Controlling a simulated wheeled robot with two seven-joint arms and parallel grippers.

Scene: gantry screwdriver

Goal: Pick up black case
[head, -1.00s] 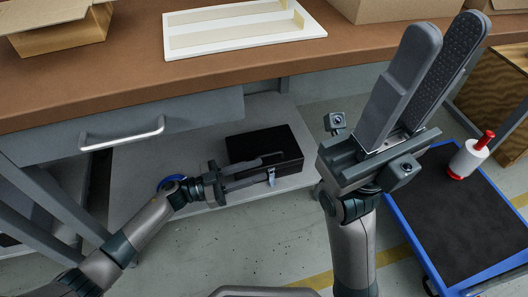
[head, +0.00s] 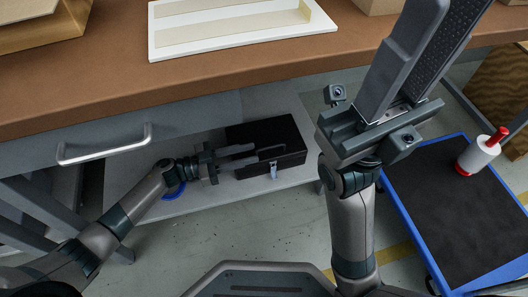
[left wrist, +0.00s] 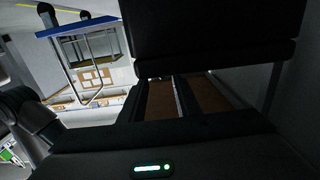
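The black case (head: 265,133) sits on the grey lower shelf under the workbench, with a metal latch on its front. My left gripper (head: 268,154) reaches in from the left at the case's front side. Its two fingers look apart, one above the other in the picture, and overlap the case's front. I cannot tell whether they touch the case or surround a handle. In the left wrist view, a dark surface (left wrist: 210,35) fills the top, too dark to name surely. My right gripper (head: 425,55) is raised at the right, fingers apart and empty, far from the case.
The brown workbench top (head: 200,82) overhangs the shelf (head: 125,172), with a drawer handle (head: 105,146) on its front. A blue-edged cart (head: 450,220) carries a white and red object (head: 479,152) at the right. A blue ring-like thing (head: 172,191) lies near my left wrist.

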